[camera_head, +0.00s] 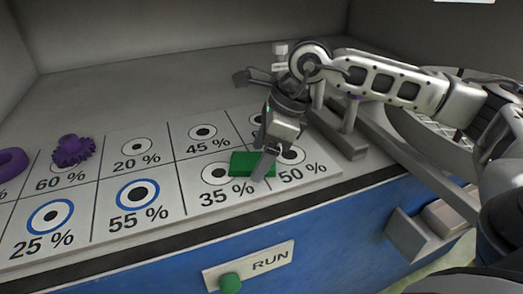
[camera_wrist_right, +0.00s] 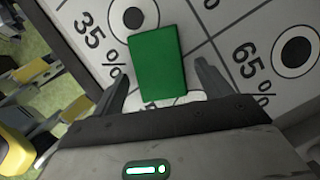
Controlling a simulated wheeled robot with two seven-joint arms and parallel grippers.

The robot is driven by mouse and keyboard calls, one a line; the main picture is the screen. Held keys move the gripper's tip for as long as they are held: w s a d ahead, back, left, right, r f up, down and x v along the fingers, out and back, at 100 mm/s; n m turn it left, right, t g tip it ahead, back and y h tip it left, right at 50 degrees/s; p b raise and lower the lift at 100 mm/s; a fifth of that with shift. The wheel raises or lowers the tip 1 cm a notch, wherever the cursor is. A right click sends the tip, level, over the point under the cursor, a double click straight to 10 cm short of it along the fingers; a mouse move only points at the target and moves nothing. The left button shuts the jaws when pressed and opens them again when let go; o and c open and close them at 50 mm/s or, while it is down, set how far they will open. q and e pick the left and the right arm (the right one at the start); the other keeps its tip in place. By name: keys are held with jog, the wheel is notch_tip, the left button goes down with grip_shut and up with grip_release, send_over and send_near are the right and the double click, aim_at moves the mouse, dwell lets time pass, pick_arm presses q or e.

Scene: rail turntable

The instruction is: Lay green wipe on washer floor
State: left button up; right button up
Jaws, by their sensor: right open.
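The green wipe (camera_head: 243,163) is a flat green rectangle lying on the printed board, between the 35 % and 50 % cells. It also shows in the right wrist view (camera_wrist_right: 157,62), lying between the two fingers. My right gripper (camera_head: 266,160) is open, with its fingers pointing down around the wipe; in the wrist view a gap shows between each finger and the wipe. The gripper hides part of the board behind it. My left gripper is not in view. I cannot make out a washer floor for certain; a round grey tub-like part (camera_head: 425,125) stands at the right, partly behind my right arm.
The board (camera_head: 105,190) has cells marked with percentages and ringed dots. A purple toothed piece (camera_head: 73,150) and a purple ring (camera_head: 11,163) lie at its left. A grey rail (camera_head: 400,158) runs along the right. A green RUN button (camera_head: 230,283) is on the blue front.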

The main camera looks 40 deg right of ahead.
jog(key=v, duration=0.2)
jog(key=shift+w+r+p, duration=0.1)
jog(key=shift+r+p, duration=0.25)
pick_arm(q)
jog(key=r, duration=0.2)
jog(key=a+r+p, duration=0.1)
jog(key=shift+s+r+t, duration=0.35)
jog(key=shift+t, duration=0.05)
pick_arm(e)
jog(key=v, duration=1)
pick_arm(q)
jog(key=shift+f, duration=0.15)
pick_arm(e)
jog(key=shift+a+r, duration=0.1)
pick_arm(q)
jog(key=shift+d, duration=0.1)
